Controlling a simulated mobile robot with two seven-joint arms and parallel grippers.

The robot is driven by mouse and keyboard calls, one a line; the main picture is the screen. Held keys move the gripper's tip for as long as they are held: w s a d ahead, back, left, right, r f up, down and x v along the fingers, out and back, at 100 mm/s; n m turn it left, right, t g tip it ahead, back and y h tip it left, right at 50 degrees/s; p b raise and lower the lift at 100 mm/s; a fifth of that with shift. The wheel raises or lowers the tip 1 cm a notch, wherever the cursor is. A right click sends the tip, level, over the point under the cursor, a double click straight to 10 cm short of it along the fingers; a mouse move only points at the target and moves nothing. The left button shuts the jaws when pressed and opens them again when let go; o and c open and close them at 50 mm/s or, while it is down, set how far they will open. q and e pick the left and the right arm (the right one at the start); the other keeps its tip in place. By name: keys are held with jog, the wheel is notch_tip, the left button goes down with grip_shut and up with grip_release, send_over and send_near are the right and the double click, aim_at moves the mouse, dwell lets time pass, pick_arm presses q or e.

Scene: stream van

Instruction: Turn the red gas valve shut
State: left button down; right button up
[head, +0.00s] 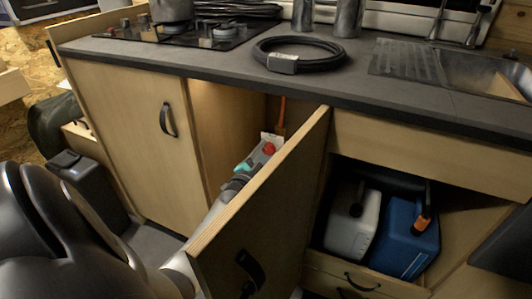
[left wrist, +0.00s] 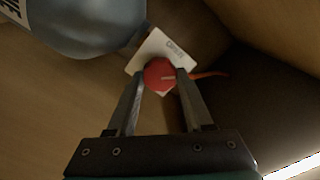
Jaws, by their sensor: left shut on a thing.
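The red gas valve (left wrist: 160,75) is a round red knob with a pale mark on its face, in front of a white card (left wrist: 150,50) with print on it. It also shows small in the head view (head: 269,148), inside the open cupboard. My left gripper (left wrist: 160,78) reaches into the cupboard and is shut on the knob, one finger on each side. In the head view the left gripper (head: 254,160) is partly hidden behind the open cupboard door (head: 265,210). My right gripper is not in view.
A blue-grey gas bottle (left wrist: 85,25) stands close to the fingers in the left wrist view. An orange hose (head: 282,115) rises behind the valve. The worktop (head: 200,60) lies above, with a coiled black cable (head: 300,55) on it. White and blue canisters (head: 405,240) fill the right compartment.

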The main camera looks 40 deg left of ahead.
pick_arm(q)
jog(key=shift+m, duration=0.9)
jog(key=m, duration=0.2)
jog(key=shift+f+m+b, duration=0.1)
jog(key=shift+m+b, duration=0.25)
jog(key=shift+m, duration=1.15)
jog(key=shift+m+b, duration=0.5)
jog(key=shift+m, duration=0.5)
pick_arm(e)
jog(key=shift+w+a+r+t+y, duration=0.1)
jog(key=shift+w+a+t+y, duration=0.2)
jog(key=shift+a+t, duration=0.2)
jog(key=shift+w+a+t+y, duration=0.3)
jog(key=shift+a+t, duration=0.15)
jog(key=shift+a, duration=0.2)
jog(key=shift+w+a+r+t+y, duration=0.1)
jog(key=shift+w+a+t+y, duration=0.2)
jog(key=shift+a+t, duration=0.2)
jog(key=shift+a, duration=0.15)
pick_arm(q)
jog(key=shift+c, duration=1.5)
grip_release()
jog(key=shift+s+d, duration=0.1)
jog(key=shift+s, duration=0.05)
